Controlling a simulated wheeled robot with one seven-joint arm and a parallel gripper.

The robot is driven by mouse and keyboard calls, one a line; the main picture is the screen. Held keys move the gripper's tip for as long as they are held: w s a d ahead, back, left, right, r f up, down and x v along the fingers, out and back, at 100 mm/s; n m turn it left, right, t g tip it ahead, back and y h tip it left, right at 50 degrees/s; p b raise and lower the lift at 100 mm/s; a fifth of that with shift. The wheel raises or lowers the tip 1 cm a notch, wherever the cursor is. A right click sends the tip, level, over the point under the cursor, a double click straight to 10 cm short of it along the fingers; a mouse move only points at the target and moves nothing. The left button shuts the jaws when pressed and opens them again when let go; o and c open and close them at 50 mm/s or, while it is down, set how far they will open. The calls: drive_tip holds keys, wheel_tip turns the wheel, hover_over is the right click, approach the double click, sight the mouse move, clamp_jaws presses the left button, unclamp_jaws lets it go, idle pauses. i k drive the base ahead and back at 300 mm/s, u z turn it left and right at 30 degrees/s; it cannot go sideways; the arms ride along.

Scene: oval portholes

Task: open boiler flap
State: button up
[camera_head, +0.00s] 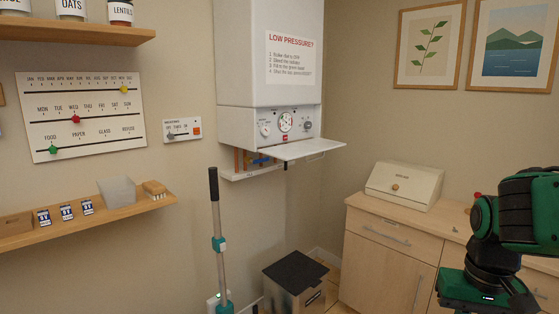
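The white boiler (268,60) hangs on the wall near the corner. Its white flap (305,150) is folded down and juts out roughly level below the control panel (286,123). The panel's dials and a red mark are uncovered. A small dark handle or catch shows under the flap. Part of my green and black arm is at the right edge, apart from the boiler. My gripper's fingers do not show.
A wooden cabinet (390,255) with a cream bread box (404,186) stands at right. A dark-lidded bin (296,272) is on the floor below the boiler. A long-handled tool (222,255) stands upright at front. Shelves (100,210) line the left wall.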

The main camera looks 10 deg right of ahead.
sight(292, 151)
drive_tip(key=z, duration=0.15)
drive_tip(key=i, duration=0.85)
drive_tip(key=z, duration=0.75)
drive_tip(key=i, duration=0.4)
drive_tip(key=z, duration=0.3)
